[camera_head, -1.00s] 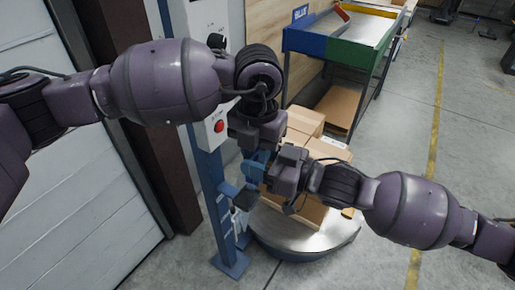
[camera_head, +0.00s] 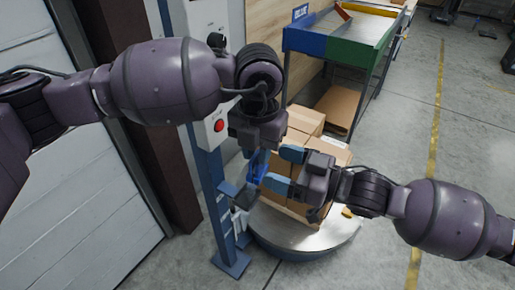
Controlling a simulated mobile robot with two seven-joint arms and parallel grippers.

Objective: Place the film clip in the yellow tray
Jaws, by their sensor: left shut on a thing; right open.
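My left gripper (camera_head: 257,158) points down in front of the cardboard boxes, its fingers mostly hidden. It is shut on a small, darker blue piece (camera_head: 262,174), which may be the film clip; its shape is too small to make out. My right gripper (camera_head: 284,168) is open, its two light blue fingers spread and pointing left, close to the blue piece. I cannot tell whether they touch it.
Cardboard boxes (camera_head: 308,122) stand on a round metal turntable (camera_head: 300,238). A blue post (camera_head: 213,185) with a red button (camera_head: 219,126) and a small dark shelf (camera_head: 245,197) stands left of them. A blue and green sorting table (camera_head: 352,55) is behind.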

